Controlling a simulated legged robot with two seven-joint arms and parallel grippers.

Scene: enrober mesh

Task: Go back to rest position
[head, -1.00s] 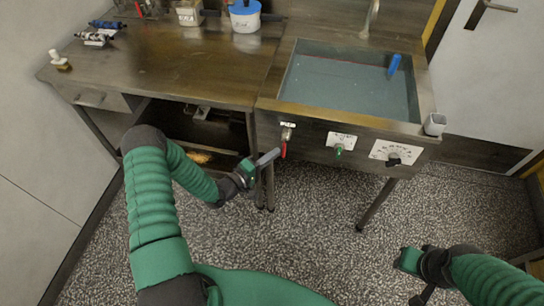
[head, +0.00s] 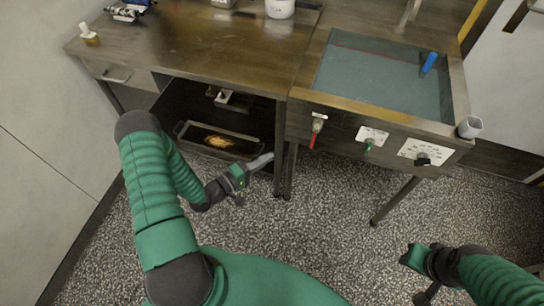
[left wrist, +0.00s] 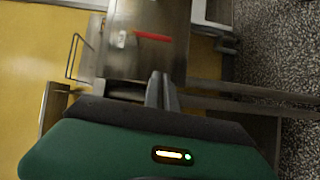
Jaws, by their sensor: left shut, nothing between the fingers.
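My left gripper (head: 262,161) hangs in front of the workbench, near the leg between the bench and the basin. Its fingers are together with nothing between them. In the left wrist view its closed fingers (left wrist: 162,90) point up toward a blurred metal surface with a red bar (left wrist: 152,36). My right gripper (head: 418,268) is at the lower right, over the speckled floor. Its fingers do not show clearly. Neither gripper appears to touch anything in the head view.
The metal workbench (head: 190,48) stands at the upper left, with a tray (head: 185,128) on its lower shelf. The basin (head: 340,101) has red, green and black front controls. A blue object (head: 429,62) is in it. The floor (head: 320,225) between my arms is clear.

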